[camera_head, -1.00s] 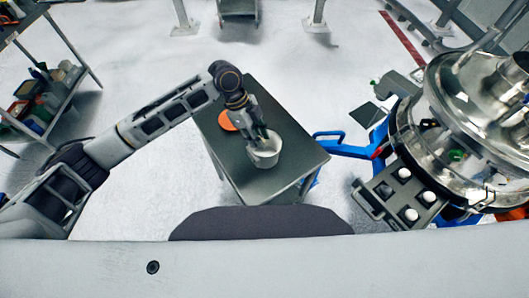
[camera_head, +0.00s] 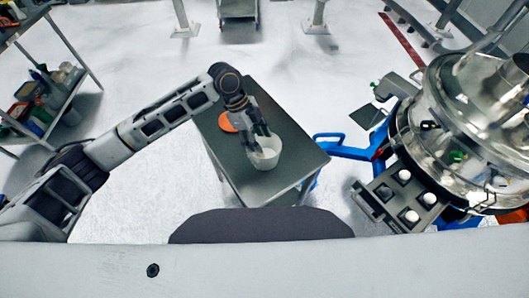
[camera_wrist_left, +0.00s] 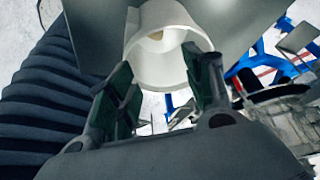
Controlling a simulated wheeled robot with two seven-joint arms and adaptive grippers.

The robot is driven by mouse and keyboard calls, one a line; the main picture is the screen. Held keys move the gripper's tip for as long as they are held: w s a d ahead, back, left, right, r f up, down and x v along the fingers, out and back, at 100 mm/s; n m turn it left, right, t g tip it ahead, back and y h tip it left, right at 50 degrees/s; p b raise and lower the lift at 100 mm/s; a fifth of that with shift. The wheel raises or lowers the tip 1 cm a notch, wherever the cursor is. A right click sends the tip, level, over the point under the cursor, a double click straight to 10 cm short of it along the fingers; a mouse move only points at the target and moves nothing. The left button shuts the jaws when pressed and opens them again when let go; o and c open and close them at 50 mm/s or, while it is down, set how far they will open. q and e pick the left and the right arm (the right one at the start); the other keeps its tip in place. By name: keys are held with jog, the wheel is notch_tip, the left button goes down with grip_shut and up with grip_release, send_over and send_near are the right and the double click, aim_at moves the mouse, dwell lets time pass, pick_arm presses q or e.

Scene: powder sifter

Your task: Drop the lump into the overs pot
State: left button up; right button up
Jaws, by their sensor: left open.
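The pot (camera_head: 266,160) is a pale, open-topped round vessel standing on a small dark table (camera_head: 230,158). It also shows in the left wrist view (camera_wrist_left: 165,65). A small tan lump (camera_wrist_left: 156,35) shows inside the pot in the left wrist view, partly cut off by the rim. My left gripper (camera_head: 260,139) is at the pot's mouth with its fingers spread and nothing between them. In the left wrist view its two dark green-padded fingers (camera_wrist_left: 160,62) stand apart in front of the pot. My right gripper is out of view.
An orange disc (camera_head: 227,122) lies on the table beside my left gripper. The steel sifter (camera_head: 465,120) stands at the right, with a button panel (camera_head: 390,200) and blue frame (camera_head: 345,149). A shelf cart (camera_head: 45,105) stands at the far left.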

pick_arm(q)
jog(key=v, duration=1.2)
jog(key=shift+s+f, duration=0.1)
jog(key=shift+f, duration=0.05)
dwell(0.9)
